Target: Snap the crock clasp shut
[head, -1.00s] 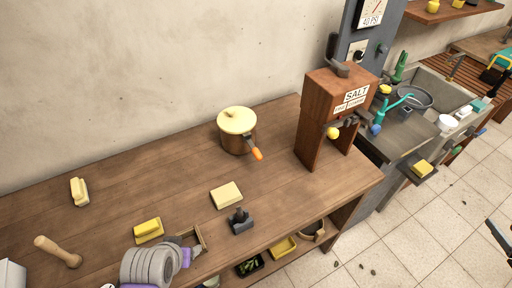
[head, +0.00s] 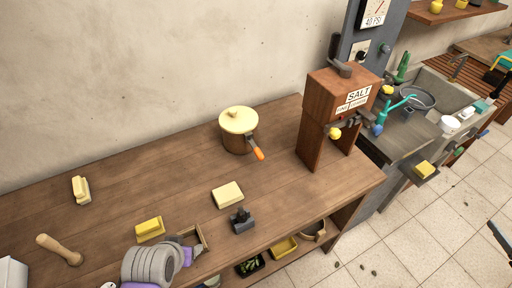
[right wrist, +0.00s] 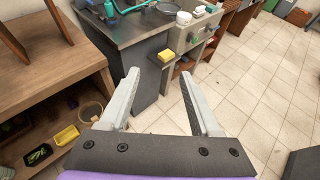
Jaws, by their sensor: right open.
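The brown crock (head: 236,142) stands upright on the wooden bench, with a cream lid (head: 238,120) on top. Its dark clasp lever (head: 251,143) with an orange tip (head: 259,154) sticks out and down at the crock's front right. I cannot tell how the clasp engages the lid. My left arm's grey and purple part shows at the bottom, well in front of the crock; its fingers cannot be made out. My right gripper (right wrist: 158,100) is open and empty in the right wrist view, over the floor beside the bench, away from the crock.
A wooden salt dispenser (head: 340,112) stands right of the crock. A cream block (head: 228,194), a dark stamp-like tool (head: 242,220), a yellow block (head: 150,229) and a wooden pestle (head: 60,250) lie on the bench (head: 120,195). The bench around the crock is clear.

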